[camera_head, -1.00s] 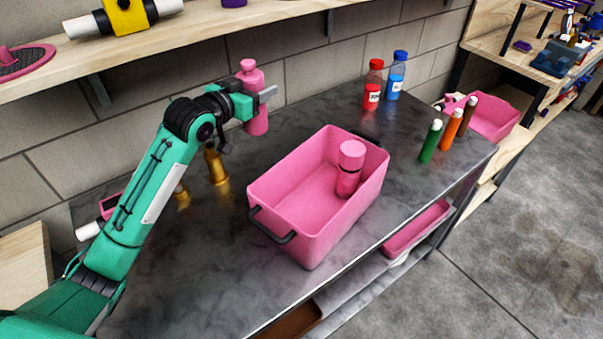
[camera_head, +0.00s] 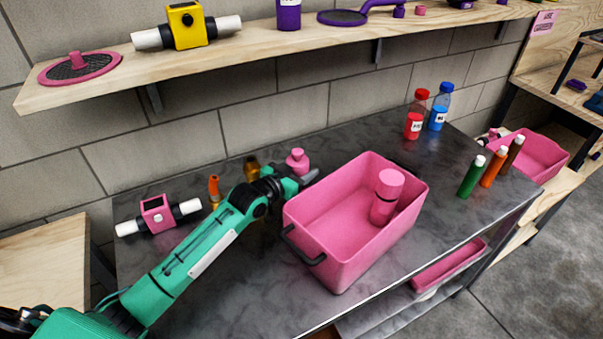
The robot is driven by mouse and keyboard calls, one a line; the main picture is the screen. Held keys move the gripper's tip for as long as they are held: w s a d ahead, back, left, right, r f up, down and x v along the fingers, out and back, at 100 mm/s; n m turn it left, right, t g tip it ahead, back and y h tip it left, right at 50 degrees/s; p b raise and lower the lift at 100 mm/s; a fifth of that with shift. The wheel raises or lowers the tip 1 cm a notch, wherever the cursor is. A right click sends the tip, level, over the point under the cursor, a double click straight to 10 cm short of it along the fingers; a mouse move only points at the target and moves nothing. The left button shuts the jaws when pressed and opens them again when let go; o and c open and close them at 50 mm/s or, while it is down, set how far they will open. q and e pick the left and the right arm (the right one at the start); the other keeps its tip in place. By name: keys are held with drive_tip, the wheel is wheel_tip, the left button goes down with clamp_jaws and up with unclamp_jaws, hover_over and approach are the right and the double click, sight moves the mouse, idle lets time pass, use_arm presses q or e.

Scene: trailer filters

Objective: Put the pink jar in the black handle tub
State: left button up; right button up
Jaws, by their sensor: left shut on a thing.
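The pink tub with black handles (camera_head: 330,268) stands on the dark metal table. A pink cylinder jar with a dark band (camera_head: 385,197) stands inside it, toward its right end. My left gripper (camera_head: 306,177) is just beyond the tub's far left side. It is shut on a pink bottle with a rounded cap (camera_head: 297,161). The bottle's top shows above the fingers; its lower part is hidden behind the gripper, so I cannot tell whether it touches the table. My right gripper is not in view.
Red (camera_head: 416,115) and blue (camera_head: 440,107) bottles stand behind the tub. Green (camera_head: 471,177), orange (camera_head: 494,168) and brown (camera_head: 511,155) tubes stand to its right. A pink-and-white fitting (camera_head: 158,214) lies left. A wooden shelf (camera_head: 330,62) overhangs the table's back.

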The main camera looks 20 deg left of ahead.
use_arm(q)
drive_tip(key=shift+f, duration=0.75)
drive_tip(key=shift+f, duration=0.2)
drive_tip(key=o, duration=1)
